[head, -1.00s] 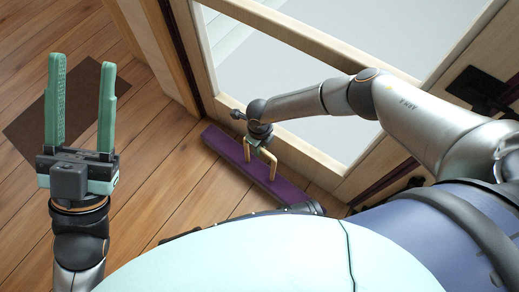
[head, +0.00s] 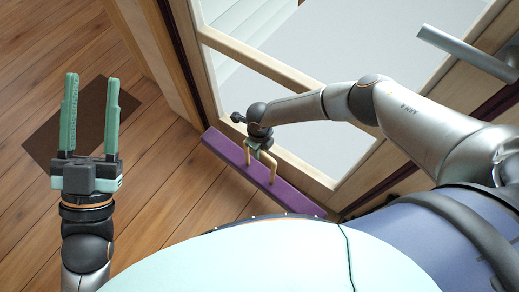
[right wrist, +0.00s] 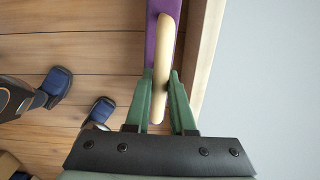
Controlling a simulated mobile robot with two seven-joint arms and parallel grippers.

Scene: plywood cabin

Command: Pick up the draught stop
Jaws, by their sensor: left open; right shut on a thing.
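The draught stop (head: 285,195) is a long purple bar with a pale wooden handle. In the head view it lies slantwise along the bottom of the glazed door. My right gripper (head: 260,152) is at the handle, its jaws partly hidden by the wrist. In the right wrist view the green fingers (right wrist: 160,88) are shut on the wooden handle (right wrist: 163,50), with the purple bar (right wrist: 152,30) behind it. I cannot tell for certain whether the bar is clear of the floor. My left gripper (head: 90,115) is open and empty, fingers upward in the picture, away to the left.
The wood-framed glass door (head: 300,80) stands behind the draught stop, with a grey lever handle (head: 465,50) at upper right. A dark brown mat (head: 45,135) lies on the plank floor at left. Bare floor (head: 165,175) lies between mat and bar.

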